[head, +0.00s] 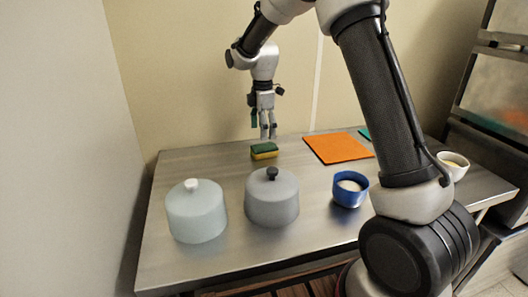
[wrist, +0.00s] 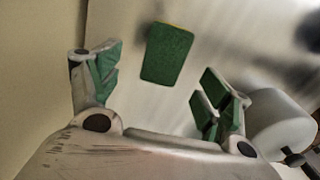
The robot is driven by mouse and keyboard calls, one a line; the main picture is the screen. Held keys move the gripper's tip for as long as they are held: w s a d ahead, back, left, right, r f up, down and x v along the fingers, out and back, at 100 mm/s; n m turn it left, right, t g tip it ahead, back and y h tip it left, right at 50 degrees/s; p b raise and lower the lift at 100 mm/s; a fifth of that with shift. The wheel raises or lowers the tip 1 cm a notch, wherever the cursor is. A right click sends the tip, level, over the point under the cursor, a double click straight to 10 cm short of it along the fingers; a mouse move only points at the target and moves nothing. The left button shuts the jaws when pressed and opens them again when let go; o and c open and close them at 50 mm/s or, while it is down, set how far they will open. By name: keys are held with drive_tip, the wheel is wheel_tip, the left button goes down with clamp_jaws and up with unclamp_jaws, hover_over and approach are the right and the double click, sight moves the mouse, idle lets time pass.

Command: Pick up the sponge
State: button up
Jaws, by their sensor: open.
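The sponge (head: 264,151) is green on top with a yellow layer below. It lies on the steel table near the back edge in the head view. In the wrist view the sponge (wrist: 167,54) shows its green face, lying beyond the fingertips and between their lines. My gripper (head: 268,133) points down just above the sponge, and the two look apart. In the wrist view my gripper (wrist: 155,88) has its green-padded fingers spread wide with nothing between them.
A pale lidded pot (head: 196,212) and a grey lidded pot (head: 271,199) stand in front of the sponge. A blue cup (head: 350,190), an orange board (head: 337,148) and a white bowl (head: 454,166) are to the right. The steel table (head: 190,163) is clear left of the sponge.

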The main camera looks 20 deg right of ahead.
sight(264, 147)
drive_tip(key=f, duration=0.7)
drive_tip(key=shift+s+d+f, duration=0.1)
drive_tip(key=shift+s, duration=0.2)
drive_tip(key=c, duration=0.8)
